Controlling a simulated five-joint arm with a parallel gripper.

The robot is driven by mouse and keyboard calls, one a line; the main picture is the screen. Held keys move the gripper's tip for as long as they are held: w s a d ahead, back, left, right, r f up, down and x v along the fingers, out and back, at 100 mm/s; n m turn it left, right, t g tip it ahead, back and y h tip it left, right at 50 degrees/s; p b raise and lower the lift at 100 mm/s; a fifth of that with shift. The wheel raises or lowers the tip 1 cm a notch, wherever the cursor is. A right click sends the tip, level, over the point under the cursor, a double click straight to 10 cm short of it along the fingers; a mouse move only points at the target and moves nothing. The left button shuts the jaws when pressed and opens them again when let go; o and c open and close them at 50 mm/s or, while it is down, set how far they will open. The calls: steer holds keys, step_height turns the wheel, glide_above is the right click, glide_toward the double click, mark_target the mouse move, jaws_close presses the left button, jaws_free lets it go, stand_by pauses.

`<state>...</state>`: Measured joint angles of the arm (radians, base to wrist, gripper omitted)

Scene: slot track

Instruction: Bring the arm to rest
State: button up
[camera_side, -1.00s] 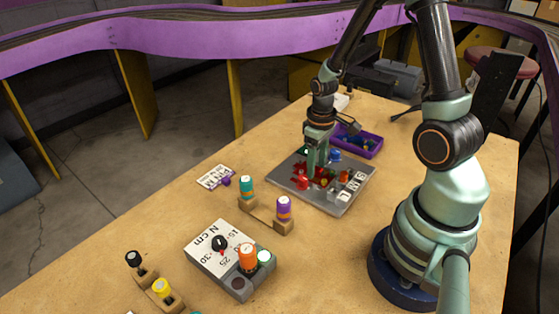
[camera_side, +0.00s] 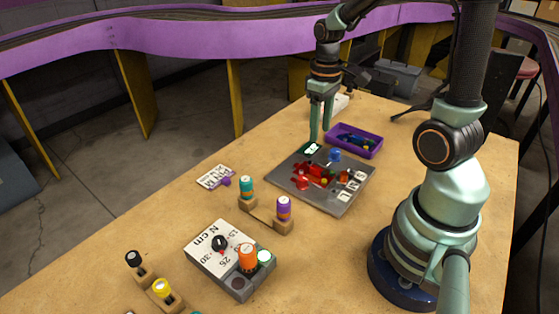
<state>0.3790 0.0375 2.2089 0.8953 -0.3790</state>
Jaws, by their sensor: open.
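My gripper (camera_side: 320,138) is above the far edge of a grey plate (camera_side: 322,204), in the upper middle of the side view. Its two long green fingers point down and stand apart, with nothing visible between them. The plate lies on the wooden table (camera_side: 130,215) and carries red parts (camera_side: 318,172), a blue part (camera_side: 335,155) and white lettered tiles (camera_side: 346,185). A dark green piece with a white mark (camera_side: 311,149) lies at the plate's far left edge, just below the fingertips. I cannot tell whether the fingertips touch it.
A purple tray (camera_side: 369,152) with small parts stands right of my gripper. Nearer are wooden holders with a teal-capped (camera_side: 246,187) and a purple-capped tool (camera_side: 284,208), a grey N cm box (camera_side: 209,256), and a white card (camera_side: 216,177). The table's left side is mostly clear.

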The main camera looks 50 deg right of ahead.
steer(key=s+a+r+t, duration=0.1)
steer(key=a+r+t, duration=0.4)
steer(key=a+r, duration=0.6)
steer(key=shift+s+a+r+t, duration=0.2)
steer(key=shift+s+a+t, duration=0.1)
steer(key=shift+a, duration=0.2)
stand_by(0.8)
